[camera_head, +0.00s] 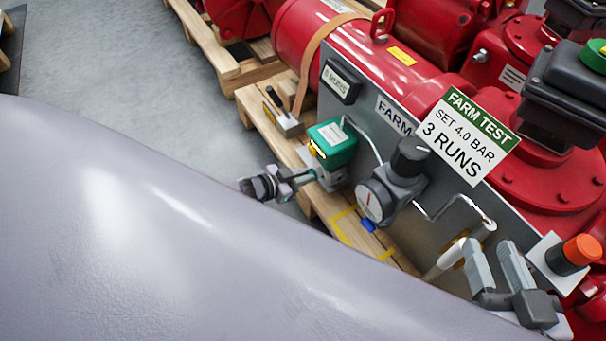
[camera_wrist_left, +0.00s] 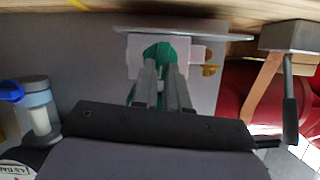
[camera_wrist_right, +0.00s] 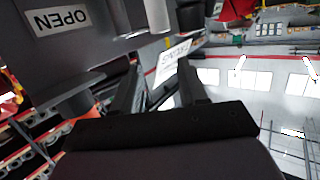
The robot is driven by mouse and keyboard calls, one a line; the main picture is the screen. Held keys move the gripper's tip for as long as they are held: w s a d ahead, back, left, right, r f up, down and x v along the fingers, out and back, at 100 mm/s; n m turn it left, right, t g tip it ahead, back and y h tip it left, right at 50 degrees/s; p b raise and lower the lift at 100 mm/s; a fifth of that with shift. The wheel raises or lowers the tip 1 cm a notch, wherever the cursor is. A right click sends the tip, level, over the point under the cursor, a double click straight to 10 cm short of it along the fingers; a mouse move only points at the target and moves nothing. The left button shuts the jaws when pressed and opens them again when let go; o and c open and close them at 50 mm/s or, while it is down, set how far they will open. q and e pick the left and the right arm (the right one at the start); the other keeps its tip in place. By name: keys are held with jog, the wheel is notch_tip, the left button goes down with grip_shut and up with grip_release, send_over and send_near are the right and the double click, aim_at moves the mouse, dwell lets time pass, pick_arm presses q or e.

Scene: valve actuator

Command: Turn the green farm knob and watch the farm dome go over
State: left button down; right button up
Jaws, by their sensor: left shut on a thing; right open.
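The green-topped valve block (camera_head: 333,140) is mounted low on the front of the grey FARM panel. My left gripper (camera_head: 308,176) is at its near left side. In the left wrist view its two fingers (camera_wrist_left: 162,85) are shut on the green knob (camera_wrist_left: 158,50), which sits on a pale plate; the fingers hide part of it. The green dome (camera_head: 596,56) tops a dark box at the head view's right edge and is partly cut off. My right gripper (camera_head: 498,262) is open and empty in front of the panel's right end; its fingers show in the right wrist view (camera_wrist_right: 158,88).
An orange button (camera_head: 581,250) is right of my right gripper. A round gauge and black regulator (camera_head: 408,157) sit mid-panel under a FARM TEST sign (camera_head: 463,135). A thin pipe runs between them.

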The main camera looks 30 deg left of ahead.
pick_arm(q)
jog(key=shift+s+d+f+m+t+y, duration=0.15)
jog(key=shift+m+t+y, duration=0.3)
jog(key=shift+m, duration=0.5)
jog(key=shift+s+d+m+t+y, duration=0.1)
jog(key=shift+d+m+t+y, duration=0.2)
jog(key=shift+m+y, duration=0.45)
pick_arm(e)
jog(key=shift+w+r, duration=0.1)
jog(key=shift+r, duration=0.1)
pick_arm(q)
jog(key=shift+w+a+m, duration=0.1)
jog(key=shift+m, duration=0.2)
pick_arm(e)
jog(key=shift+f, duration=0.15)
pick_arm(q)
jog(key=c, duration=1.1)
grip_release()
jog(key=shift+c, duration=0.2)
pick_arm(e)
jog(key=shift+f, duration=0.1)
